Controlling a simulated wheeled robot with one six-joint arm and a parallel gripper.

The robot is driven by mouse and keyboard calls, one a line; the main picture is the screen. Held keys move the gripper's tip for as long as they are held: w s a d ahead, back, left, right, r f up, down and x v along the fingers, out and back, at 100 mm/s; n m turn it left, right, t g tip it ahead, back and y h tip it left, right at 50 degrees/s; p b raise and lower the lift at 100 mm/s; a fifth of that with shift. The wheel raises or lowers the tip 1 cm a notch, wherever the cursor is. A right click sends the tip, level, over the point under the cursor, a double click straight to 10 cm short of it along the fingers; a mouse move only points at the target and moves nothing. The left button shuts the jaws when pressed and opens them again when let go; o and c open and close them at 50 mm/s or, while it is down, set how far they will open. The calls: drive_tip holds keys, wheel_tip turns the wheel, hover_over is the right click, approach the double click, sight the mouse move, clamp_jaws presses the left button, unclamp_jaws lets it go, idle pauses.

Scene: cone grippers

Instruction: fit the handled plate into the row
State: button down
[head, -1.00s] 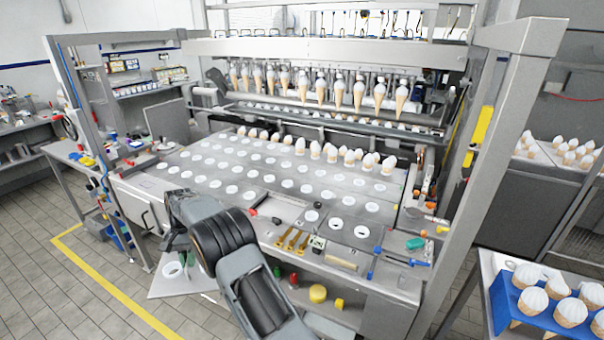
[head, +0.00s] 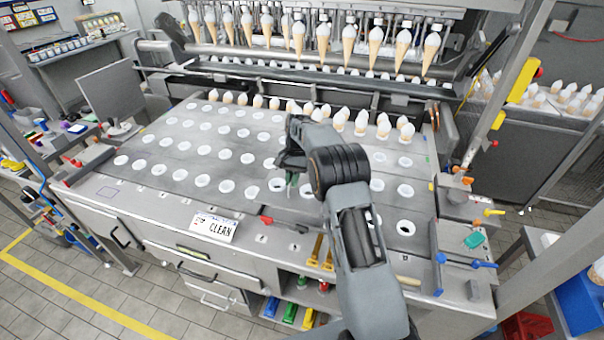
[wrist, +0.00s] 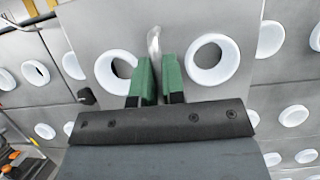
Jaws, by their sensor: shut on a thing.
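The handled plate (wrist: 175,85) is a flat grey metal plate with two white-ringed holes. My gripper (wrist: 156,82) has green finger pads shut on its upright metal handle (wrist: 154,42), between the two rings. In the head view my gripper (head: 291,184) is over the front row of ringed plates, right of centre. The plate's left ring (head: 277,185) shows beside the fingers there. My arm hides much of the plate. The plate lies at or very near the level of its neighbours; I cannot tell whether it is fully seated.
Ringed plates (head: 203,181) cover the deck on the left. Filled cones (head: 361,122) stand in the back row, below hanging cones (head: 325,45). A CLEAN sign (head: 214,227), a red-handled tool (head: 267,220) and yellow tools (head: 317,250) lie along the front edge.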

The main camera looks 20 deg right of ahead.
sight(294, 191)
drive_tip(key=shift+w+r, duration=0.1)
drive_tip(key=shift+d, duration=0.35)
drive_tip(key=shift+r, duration=0.1)
drive_tip(key=shift+a+f+b, duration=0.1)
drive_tip(key=shift+f+b, duration=1.25)
drive_tip(key=shift+f, duration=1.65)
drive_tip(key=shift+f, duration=1.05)
idle(0.4)
drive_tip(key=c, duration=1.4)
unclamp_jaws()
drive_tip(key=shift+o, duration=1.4)
drive_tip(key=shift+s+f, duration=0.1)
drive_tip(key=shift+s, duration=0.1)
drive_tip(key=shift+b, duration=0.3)
